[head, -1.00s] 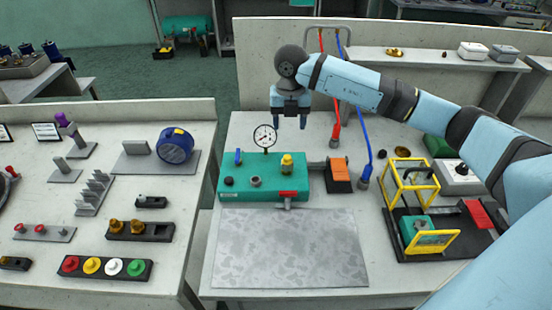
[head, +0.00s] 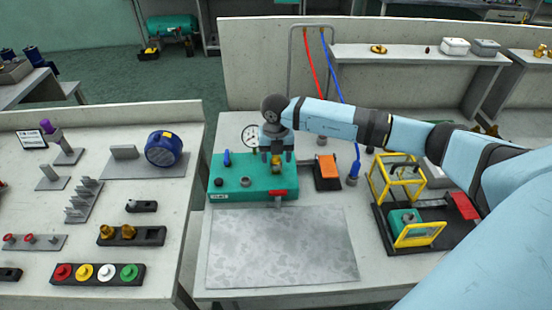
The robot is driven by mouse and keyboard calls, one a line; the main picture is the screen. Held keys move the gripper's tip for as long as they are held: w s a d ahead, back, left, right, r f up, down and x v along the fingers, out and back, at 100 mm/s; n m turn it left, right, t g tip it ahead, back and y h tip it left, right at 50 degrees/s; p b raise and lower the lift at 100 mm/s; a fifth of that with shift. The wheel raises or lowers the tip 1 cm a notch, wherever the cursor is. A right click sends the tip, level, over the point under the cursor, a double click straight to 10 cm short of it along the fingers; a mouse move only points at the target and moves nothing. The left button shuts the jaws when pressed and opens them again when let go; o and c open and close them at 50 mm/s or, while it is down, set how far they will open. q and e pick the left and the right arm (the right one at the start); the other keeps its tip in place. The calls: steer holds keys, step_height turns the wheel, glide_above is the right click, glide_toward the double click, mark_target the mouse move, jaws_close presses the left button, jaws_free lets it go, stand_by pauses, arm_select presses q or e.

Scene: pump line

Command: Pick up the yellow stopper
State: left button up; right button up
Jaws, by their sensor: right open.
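A yellow stopper-like piece (head: 276,168) stands upright on top of the green pump block (head: 231,189). My right gripper (head: 276,157) points down over this piece. Its jaws are open, one finger on each side of the piece, and they partly hide it. I cannot tell whether the fingers touch it. Another yellow piece (head: 84,271) sits in a black rack (head: 67,280) on the left table, between a red and a white one. My left gripper is not in view.
A grey mat (head: 281,247) in front is bare. A yellow frame (head: 384,190) stands to the right.

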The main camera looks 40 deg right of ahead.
steer(key=c, duration=1.1)
steer(key=shift+s, duration=0.1)
steer(key=shift+r, duration=0.15)
